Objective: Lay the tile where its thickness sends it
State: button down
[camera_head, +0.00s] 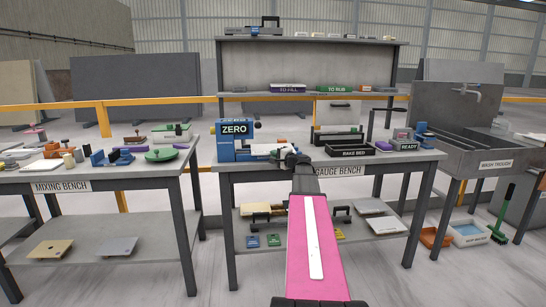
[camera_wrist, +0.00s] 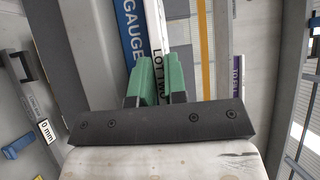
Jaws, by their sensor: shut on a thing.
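My gripper (camera_head: 291,159) is over the front of the gauge bench, just right of the blue gauge marked ZERO (camera_head: 235,142). In the wrist view its green fingers (camera_wrist: 160,78) are closed around a narrow pale edge lettered LOT TWO (camera_wrist: 158,42), which I take to be the tile. Its thickness is too small to judge. A blue strip lettered GAUGE (camera_wrist: 132,30) runs close beside it. On the shelf above are the purple TO FILL holder (camera_head: 288,88) and the green TO RUB holder (camera_head: 335,89).
A black BAKE BED tray (camera_head: 349,152) and a READY block (camera_head: 405,146) stand on the right of the gauge bench (camera_head: 226,167). The mixing bench (camera_head: 62,186) on the left is crowded. A wash trough (camera_head: 490,138) is at the right.

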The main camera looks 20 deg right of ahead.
jog(key=shift+s+d, duration=0.2)
jog(key=shift+d, duration=0.6)
jog(key=shift+s+d, duration=0.25)
jog(key=shift+d, duration=0.6)
jog(key=shift+s+d, duration=0.2)
jog(key=shift+d, duration=0.6)
jog(key=c, duration=1.1)
grip_release()
jog(key=v, duration=1.1)
